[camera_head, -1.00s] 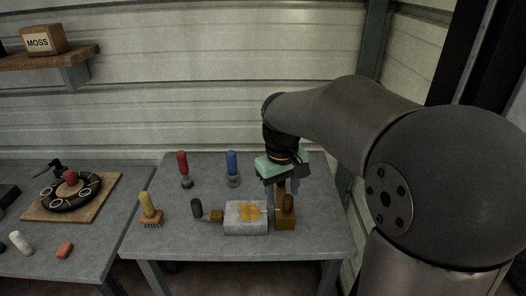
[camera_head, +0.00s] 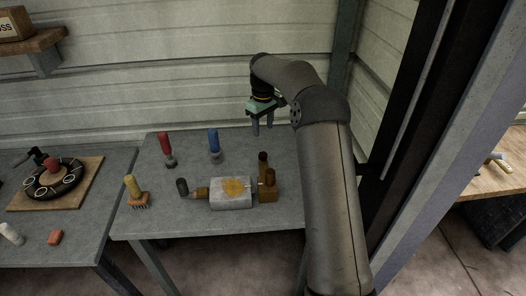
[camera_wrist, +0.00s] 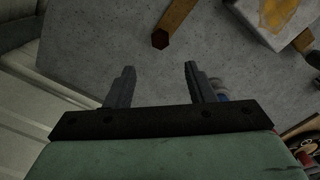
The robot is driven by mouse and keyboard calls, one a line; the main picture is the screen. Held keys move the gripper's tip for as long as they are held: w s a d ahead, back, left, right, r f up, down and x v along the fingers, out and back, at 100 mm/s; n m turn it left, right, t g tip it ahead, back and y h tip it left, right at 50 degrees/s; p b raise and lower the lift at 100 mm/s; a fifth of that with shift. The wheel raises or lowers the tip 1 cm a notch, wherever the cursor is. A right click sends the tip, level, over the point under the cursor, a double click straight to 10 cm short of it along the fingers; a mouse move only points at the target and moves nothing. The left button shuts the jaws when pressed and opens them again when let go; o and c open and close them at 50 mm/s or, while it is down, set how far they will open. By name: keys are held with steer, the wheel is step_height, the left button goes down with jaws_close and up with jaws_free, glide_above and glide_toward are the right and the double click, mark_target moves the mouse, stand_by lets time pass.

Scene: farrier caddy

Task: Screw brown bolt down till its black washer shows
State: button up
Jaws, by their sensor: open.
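The brown bolt (camera_head: 263,164) stands upright at the back of a brown block at the right end of a grey box. In the wrist view its dark hexagonal head (camera_wrist: 160,40) faces the camera, beyond the fingertips and between their lines. I cannot make out a black washer; the bolt's foot is hidden in both views. A second, shorter brown post (camera_head: 270,178) stands in front of it. My gripper (camera_head: 262,131) points down, open and empty, above and behind the bolt; its two fingers (camera_wrist: 159,68) are wide apart in the wrist view.
The grey box (camera_head: 231,201) has an orange patch. Red (camera_head: 164,144) and blue (camera_head: 214,142) handled tools stand behind it; a yellow-handled brush (camera_head: 133,187) and dark knob (camera_head: 182,187) are left. A black ring on a board (camera_head: 84,185) lies on the left table.

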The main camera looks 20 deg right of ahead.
mark_target(263, 154)
step_height(263, 154, down, 12)
steer(key=shift+r+p, duration=0.1)
steer(key=shift+p, duration=0.85)
steer(key=shift+c, duration=0.3)
